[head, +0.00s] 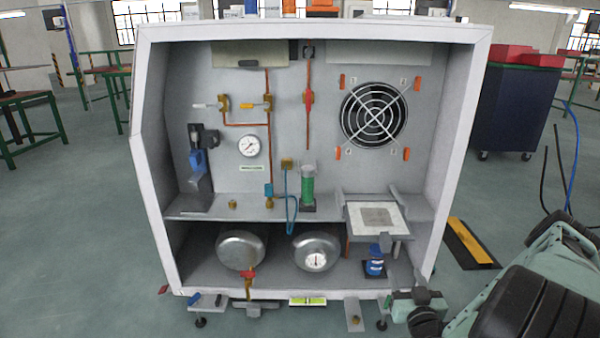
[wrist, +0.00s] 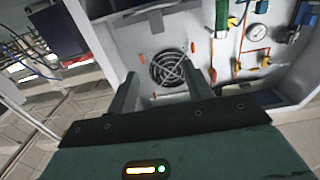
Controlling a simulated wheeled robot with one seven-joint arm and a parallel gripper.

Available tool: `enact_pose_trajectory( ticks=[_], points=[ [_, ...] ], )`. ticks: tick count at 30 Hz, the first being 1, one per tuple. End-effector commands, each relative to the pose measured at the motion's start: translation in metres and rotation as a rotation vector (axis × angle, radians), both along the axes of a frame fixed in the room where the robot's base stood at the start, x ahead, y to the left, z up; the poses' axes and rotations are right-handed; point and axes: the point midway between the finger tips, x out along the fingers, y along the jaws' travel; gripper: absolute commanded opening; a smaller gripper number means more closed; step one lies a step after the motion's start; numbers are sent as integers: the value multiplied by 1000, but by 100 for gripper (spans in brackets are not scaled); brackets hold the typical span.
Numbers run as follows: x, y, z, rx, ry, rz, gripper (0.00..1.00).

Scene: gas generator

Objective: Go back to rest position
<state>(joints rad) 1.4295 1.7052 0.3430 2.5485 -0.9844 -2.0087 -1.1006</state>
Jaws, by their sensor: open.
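My gripper (wrist: 161,78) shows in the wrist view with its two fingers spread apart and nothing between them. Beyond the fingers is the gas generator cabinet, seen rotated, with its round fan grille (wrist: 170,69) between and past the fingertips. In the head view my green and black arm (head: 540,290) is at the lower right, beside the cabinet's right front corner. I cannot make out the fingers there. The open-fronted grey cabinet (head: 310,30) fills the middle, with its fan grille (head: 374,115) on the back panel.
Inside the cabinet are a pressure gauge (head: 248,146), a green cylinder (head: 308,186), a white plate (head: 362,217) and two metal tanks (head: 241,250). A dark cabinet (head: 512,110) stands at the right behind. A yellow-black floor strip (head: 472,243) lies near my arm.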

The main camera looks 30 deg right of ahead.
Motion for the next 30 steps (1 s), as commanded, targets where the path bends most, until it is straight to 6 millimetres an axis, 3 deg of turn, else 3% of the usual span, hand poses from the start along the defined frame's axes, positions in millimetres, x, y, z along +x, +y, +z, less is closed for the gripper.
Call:
enact_pose_trajectory(
  ticks=[5, 8, 11, 15, 18, 25, 30],
  points=[
    [4, 2, 0, -2, 6, 21, 51],
    [20, 12, 0, -11, 39, 120, 51],
    [47, 36, -1, -24, 112, 305, 51],
    [83, 81, -6, -37, 279, 599, 51],
    [98, 113, -8, -45, 417, 768, 51],
    [109, 179, 1, -71, 757, 1020, 51],
    [101, 223, 26, -96, 996, 1093, 51]
  ],
)
